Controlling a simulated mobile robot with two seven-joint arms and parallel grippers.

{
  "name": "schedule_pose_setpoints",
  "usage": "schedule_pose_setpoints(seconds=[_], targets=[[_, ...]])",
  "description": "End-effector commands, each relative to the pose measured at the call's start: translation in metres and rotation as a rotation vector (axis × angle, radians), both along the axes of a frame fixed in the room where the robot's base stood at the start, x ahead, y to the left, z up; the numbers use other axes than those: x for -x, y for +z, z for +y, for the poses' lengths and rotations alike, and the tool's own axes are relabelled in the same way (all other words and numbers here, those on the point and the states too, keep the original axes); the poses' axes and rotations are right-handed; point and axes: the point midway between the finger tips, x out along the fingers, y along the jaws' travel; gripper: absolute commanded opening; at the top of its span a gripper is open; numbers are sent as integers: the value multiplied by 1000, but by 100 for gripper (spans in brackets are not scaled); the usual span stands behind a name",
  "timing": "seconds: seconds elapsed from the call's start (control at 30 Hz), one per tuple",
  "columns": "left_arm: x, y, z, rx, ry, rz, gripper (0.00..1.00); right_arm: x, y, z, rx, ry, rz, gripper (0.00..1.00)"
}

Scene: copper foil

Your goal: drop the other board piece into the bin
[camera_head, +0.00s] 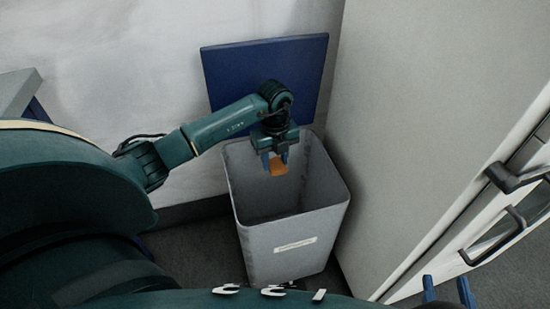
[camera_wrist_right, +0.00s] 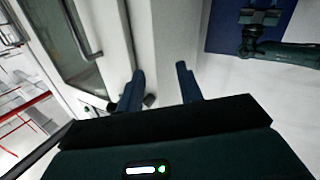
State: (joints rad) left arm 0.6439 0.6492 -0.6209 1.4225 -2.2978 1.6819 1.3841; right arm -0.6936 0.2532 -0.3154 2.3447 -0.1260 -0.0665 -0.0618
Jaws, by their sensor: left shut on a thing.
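The bin (camera_head: 260,250) is a tall grey open-topped container with a pale label on its front, standing on the dark floor. My left gripper (camera_head: 276,162) points down over the bin's opening. It is shut on a small orange-brown board piece (camera_head: 279,170), which hangs below its blue fingers, within the bin's outline in the head view. I cannot tell exactly how high it is against the rim. My right gripper (camera_head: 447,290) is at the bottom right, fingers apart with nothing between them. Its open fingers also show in the right wrist view (camera_wrist_right: 160,85).
A dark blue panel (camera_head: 290,65) stands upright behind the bin. A white cabinet (camera_head: 430,120) with dark handles (camera_head: 515,178) stands close to the bin's right. A pale wall (camera_head: 120,60) is behind. A grey tabletop corner (camera_head: 17,88) shows at the far left.

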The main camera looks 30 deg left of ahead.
Motion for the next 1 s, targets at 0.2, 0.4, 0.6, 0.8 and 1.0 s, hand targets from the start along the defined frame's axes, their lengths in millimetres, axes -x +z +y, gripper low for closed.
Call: schedule_pose_setpoints(seconds=[0.2,0.4,0.6,0.8,1.0], targets=[[0,-20,0,1,-2,-1,15,3,-2,8,-10,39,-124,36],[0,-21,0,0,-2,-1,15,4,1,10,-14,49,-151,36],[0,-20,0,1,-2,-1,41,4,1,9,-15,47,-150,36],[0,-20,0,0,-2,0,57,4,1,9,-14,47,-149,36],[0,-20,0,0,-2,0,62,4,1,10,-14,47,-148,36]])
